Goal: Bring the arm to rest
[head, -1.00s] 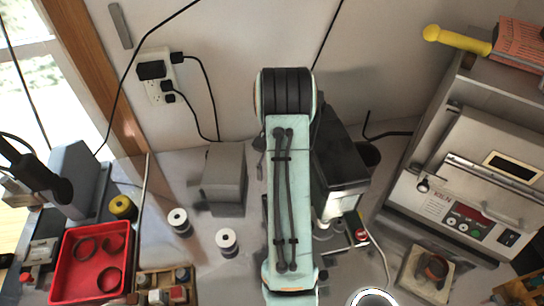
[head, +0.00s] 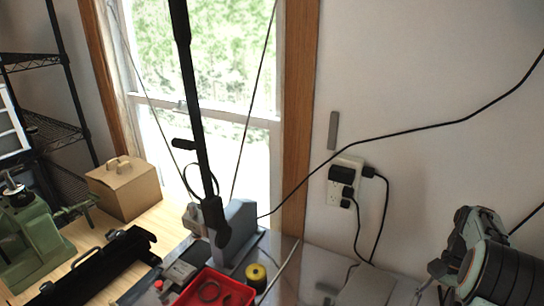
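Part of my arm (head: 480,250) shows at the lower right of the head view, with a mint-coloured link and a black ribbed joint. The right and bottom picture edges cut it off.
A red tray (head: 238,288), a yellow spool (head: 256,273) and a black stand arm (head: 194,105) are at lower centre. A cardboard box (head: 125,188) and green vise (head: 32,232) stand left. A wall outlet (head: 337,197) has cables near my arm.

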